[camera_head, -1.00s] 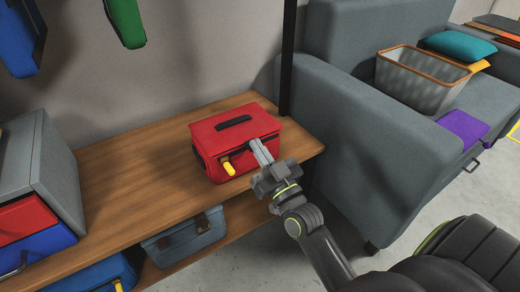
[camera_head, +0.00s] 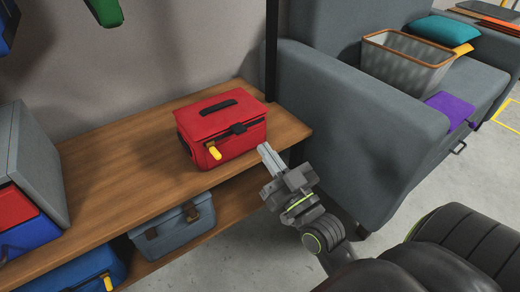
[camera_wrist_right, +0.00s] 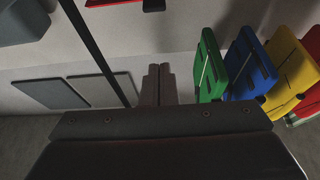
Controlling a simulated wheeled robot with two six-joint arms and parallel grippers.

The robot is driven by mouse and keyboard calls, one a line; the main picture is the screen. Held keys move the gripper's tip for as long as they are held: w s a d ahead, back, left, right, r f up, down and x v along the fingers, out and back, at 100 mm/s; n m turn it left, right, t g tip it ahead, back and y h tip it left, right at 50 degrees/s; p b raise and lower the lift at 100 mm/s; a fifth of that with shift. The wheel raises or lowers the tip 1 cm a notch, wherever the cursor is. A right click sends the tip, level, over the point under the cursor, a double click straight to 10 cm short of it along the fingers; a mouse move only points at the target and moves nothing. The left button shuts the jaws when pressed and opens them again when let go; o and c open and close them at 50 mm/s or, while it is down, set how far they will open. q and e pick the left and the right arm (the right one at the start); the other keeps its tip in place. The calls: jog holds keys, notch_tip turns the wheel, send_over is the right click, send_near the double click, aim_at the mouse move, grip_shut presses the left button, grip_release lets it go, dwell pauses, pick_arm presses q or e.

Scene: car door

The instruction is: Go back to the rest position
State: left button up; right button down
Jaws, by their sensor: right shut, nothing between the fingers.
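My right gripper (camera_head: 264,152) is shut and empty, in front of the wooden shelf's right end. Its fingers point up and left, just right of a red bag (camera_head: 222,130) and apart from it. The red bag has a black top handle and a yellow tag, and stands upright on the top board of the wooden shelf (camera_head: 120,165). In the right wrist view the shut fingers (camera_wrist_right: 158,70) show at the middle. My left gripper is not in view.
A grey sofa (camera_head: 340,120) stands close on the right, with a wire basket (camera_head: 405,65) and a purple item (camera_head: 450,108) on it. A grey-blue bag (camera_head: 172,230) and a blue bag (camera_head: 75,275) sit on the lower shelf. A black post (camera_head: 271,50) rises behind the shelf.

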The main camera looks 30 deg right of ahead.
jog(key=shift+s+f, duration=0.1)
jog(key=shift+s, duration=0.15)
